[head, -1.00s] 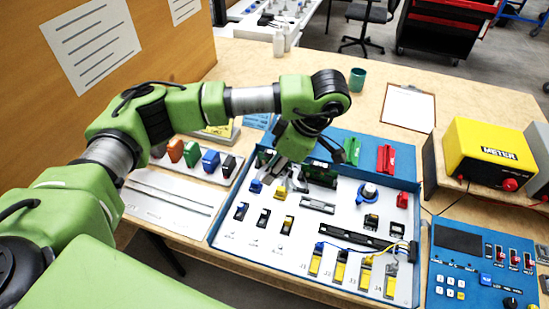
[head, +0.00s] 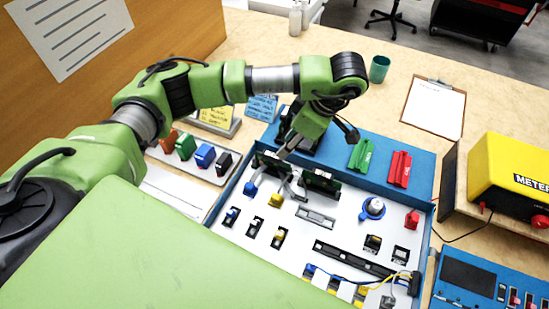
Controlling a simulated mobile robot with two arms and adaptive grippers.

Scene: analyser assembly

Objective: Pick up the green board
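A bright green upright piece (head: 361,154) stands on the blue strip behind the tray, left of a similar red piece (head: 399,169). Two dark green circuit boards stand at the tray's back edge, one on the left (head: 268,164) and one on the right (head: 322,183). I cannot tell which of these is the green board meant. My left gripper (head: 291,170) points down at the tray's back left, close to the dark boards and left of the bright green piece. Its fingertips are small and partly hidden, so its opening and any contact are unclear. My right gripper is out of view.
The blue-rimmed tray (head: 215,211) holds connectors, a blue knob (head: 373,207) and cables. Coloured blocks stand in a rack (head: 214,176) to the left. A clipboard (head: 434,106), green cup (head: 379,69) and yellow meter (head: 515,175) stand around. Bare table lies behind the blue strip.

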